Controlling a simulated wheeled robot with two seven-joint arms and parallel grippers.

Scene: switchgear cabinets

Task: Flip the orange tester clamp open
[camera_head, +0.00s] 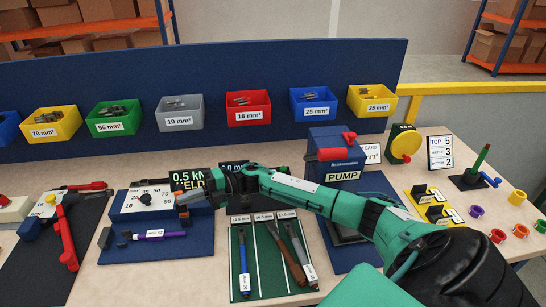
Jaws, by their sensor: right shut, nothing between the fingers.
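My right arm reaches in from the lower right across the bench. My right gripper (192,199) is shut and empty at the right side of the blue tester (140,203), which has a dial on its top. A small orange part (184,216), which looks like the tester clamp, shows just below the fingers. My gripper covers much of this spot, so I cannot tell whether they touch or how far the clamp is open. My left gripper is not in view.
A purple-handled tool (158,235) lies in front of the tester. A red-handled tool (66,238) is on the dark mat at left. A green tray (262,284) with several tools lies below my forearm. The blue pump (335,150) stands behind my arm.

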